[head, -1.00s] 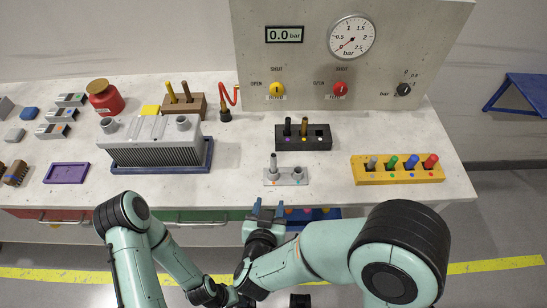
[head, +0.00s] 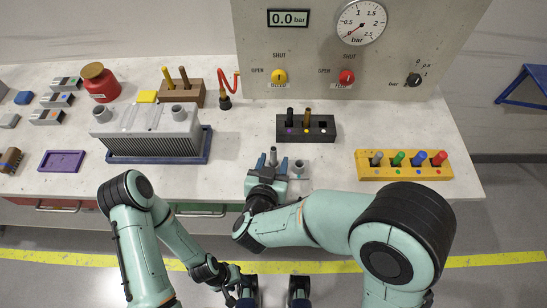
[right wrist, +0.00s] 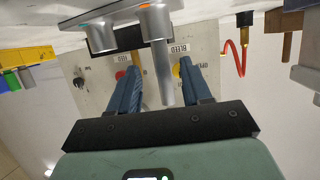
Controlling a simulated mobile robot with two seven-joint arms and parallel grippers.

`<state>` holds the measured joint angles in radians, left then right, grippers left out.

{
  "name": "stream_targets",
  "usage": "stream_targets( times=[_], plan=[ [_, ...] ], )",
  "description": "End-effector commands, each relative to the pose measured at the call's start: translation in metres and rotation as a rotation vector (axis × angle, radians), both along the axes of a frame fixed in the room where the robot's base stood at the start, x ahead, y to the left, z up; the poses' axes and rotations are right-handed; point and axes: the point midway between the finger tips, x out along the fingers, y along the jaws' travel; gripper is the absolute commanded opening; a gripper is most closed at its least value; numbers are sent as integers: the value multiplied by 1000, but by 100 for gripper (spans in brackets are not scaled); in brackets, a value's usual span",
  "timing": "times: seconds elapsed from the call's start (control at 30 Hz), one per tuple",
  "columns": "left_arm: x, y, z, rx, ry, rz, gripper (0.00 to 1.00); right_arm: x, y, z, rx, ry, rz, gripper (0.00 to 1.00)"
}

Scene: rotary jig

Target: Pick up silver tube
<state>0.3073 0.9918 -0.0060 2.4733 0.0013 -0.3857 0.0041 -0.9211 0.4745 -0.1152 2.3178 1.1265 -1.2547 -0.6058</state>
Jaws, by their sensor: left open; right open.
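A silver tube (head: 273,156) stands upright in the left socket of a small grey two-socket block (head: 299,172) near the table's front edge. My right gripper (head: 268,166) is open, with its blue fingers on either side of the tube. In the right wrist view, the tube (right wrist: 165,72) hangs upside down between the open fingers, with gaps visible beside it. Another silver-grey tube (head: 376,158) stands in the leftmost slot of a yellow rack (head: 405,173). My left gripper (head: 230,280) is low in front of the table, empty, its fingers hard to make out.
A black rack (head: 322,132) with a dark and a brass tube stands just behind the block. A grey finned unit (head: 150,140) sits in a blue tray to the left. A gauge panel (head: 350,65) rises at the back. Bare tabletop lies between block and finned unit.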

Motion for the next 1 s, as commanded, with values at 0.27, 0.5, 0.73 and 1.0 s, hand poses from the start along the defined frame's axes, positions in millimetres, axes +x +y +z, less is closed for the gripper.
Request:
stream_targets(
  times=[0.27, 0.5, 0.73, 1.0],
  plan=[
    [0, 0, 1, 0, 0, 0, 43, 37, -4, -13, -1, 1, -3, 48],
    [0, 0, 0, 0, 0, 0, 43, 42, -5, -14, 0, 1, 0, 48],
    [0, 0, 0, 0, 0, 0, 43, 42, -5, -14, 0, 1, -1, 0],
    [0, 0, 1, 0, -1, 0, 43, 41, -5, -13, 1, 1, -1, 0]
  ],
)
